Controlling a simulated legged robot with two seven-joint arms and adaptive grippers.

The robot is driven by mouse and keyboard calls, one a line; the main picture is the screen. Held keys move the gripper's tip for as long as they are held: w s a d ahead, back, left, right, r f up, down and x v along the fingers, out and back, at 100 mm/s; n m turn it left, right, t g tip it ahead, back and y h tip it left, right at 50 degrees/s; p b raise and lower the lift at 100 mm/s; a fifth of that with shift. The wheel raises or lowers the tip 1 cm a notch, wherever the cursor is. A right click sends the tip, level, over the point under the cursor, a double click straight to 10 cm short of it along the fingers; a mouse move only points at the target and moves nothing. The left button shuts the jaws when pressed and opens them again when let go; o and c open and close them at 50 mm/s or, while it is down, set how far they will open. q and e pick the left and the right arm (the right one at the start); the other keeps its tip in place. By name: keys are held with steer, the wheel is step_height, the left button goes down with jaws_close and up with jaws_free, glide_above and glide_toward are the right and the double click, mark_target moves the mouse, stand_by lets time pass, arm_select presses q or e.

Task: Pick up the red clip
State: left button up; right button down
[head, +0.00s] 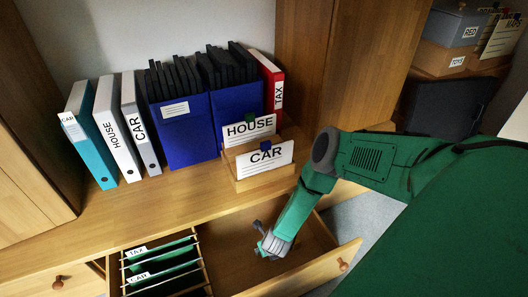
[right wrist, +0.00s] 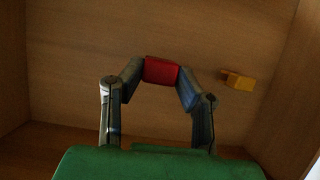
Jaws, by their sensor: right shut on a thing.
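The red clip (right wrist: 161,71) is between the two fingertips of my right gripper (right wrist: 160,74) in the right wrist view. Both fingers touch its sides, and the gripper is shut on it. In the head view my right gripper (head: 270,244) reaches down into the open drawer, and the red clip cannot be made out there. The wooden drawer floor (right wrist: 150,115) lies behind the clip; I cannot tell whether the clip touches it. My left gripper is in neither view.
A yellow clip (right wrist: 237,81) lies in the drawer to the right of my right gripper. Drawer walls (head: 318,262) surround the gripper. Hanging files (head: 160,265) fill the drawer's left part. A card holder with HOUSE (head: 249,131) and CAR (head: 265,158) cards stands on the desk above.

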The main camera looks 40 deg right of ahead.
steer(key=shift+r+p, duration=1.95)
steer(key=shift+r, duration=0.65)
